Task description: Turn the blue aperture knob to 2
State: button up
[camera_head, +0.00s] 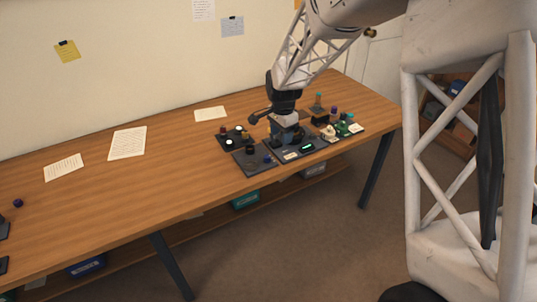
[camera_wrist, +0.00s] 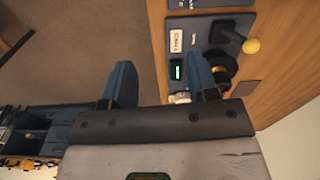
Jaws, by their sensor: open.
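My gripper (camera_wrist: 162,80) is open, its two dark blue fingers apart with nothing between them. In the head view my gripper points down over the dark boards in the middle of the bench. In the wrist view its right finger overlaps a board with a green-lit display (camera_wrist: 177,71) and a dark round part (camera_wrist: 226,66). The left finger is over the floor side. A small blue knob (camera_head: 267,159) shows on the front-left board in the head view. I cannot tell whether it is the aperture knob, and its scale is too small to read.
A lever with a yellow ball (camera_wrist: 251,46) stands up from the board near my right finger. The wooden bench (camera_head: 110,190) has free room to the left.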

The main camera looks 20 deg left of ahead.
send_over(267, 156)
jog(key=shift+m, duration=0.4)
notch_tip(267, 156, down, 5)
jog(key=shift+f, duration=0.15)
jog(key=shift+d+f, duration=0.1)
jog(key=shift+f, duration=3.65)
jog(key=shift+c, duration=0.2)
jog(key=c, duration=0.9)
